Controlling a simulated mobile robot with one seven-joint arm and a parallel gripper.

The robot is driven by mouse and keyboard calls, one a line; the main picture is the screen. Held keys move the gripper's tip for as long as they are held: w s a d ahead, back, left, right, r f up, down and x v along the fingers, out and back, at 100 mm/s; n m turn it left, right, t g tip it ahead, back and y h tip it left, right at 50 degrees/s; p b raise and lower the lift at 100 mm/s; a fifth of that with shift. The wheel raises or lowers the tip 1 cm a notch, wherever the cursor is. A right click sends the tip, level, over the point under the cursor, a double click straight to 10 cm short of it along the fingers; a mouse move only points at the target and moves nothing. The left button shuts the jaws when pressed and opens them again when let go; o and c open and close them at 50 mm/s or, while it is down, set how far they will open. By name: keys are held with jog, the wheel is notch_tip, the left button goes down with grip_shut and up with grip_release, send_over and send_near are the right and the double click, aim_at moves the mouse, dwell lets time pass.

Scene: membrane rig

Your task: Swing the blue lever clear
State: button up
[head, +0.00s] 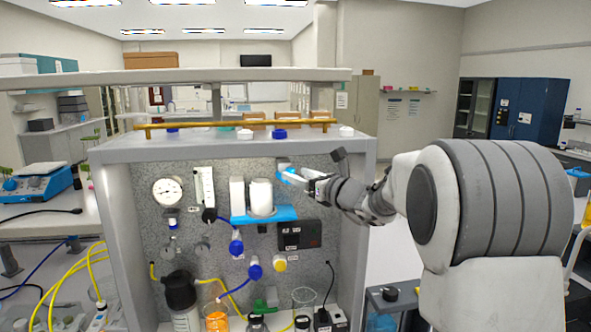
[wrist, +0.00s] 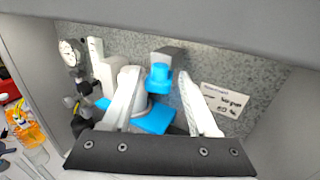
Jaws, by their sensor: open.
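A light blue lever (wrist: 158,78) hangs from a grey block (wrist: 168,56) on the speckled back panel. In the wrist view it lies between my two pale fingers, with a gap to the right finger; contact on the left is unclear. In the head view the lever (head: 288,177) shows at the tip of my gripper (head: 303,181), partly hidden by the fingers. My gripper is open and reaches in from the right. A white cylinder (head: 261,196) stands on a light blue bracket (head: 285,213) left of the lever; in the wrist view my left finger partly covers it.
Dark blue valve handles (head: 236,246) and a black box (head: 299,235) are below. A gauge (head: 167,191) and flow meter (head: 204,187) are on the left. The frame's right post (head: 357,230) stands close beside my arm. Bottles and an orange-filled beaker (head: 215,318) stand at the bottom.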

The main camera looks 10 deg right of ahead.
jog(key=shift+x, duration=0.8)
jog(key=shift+c, duration=0.3)
grip_shut()
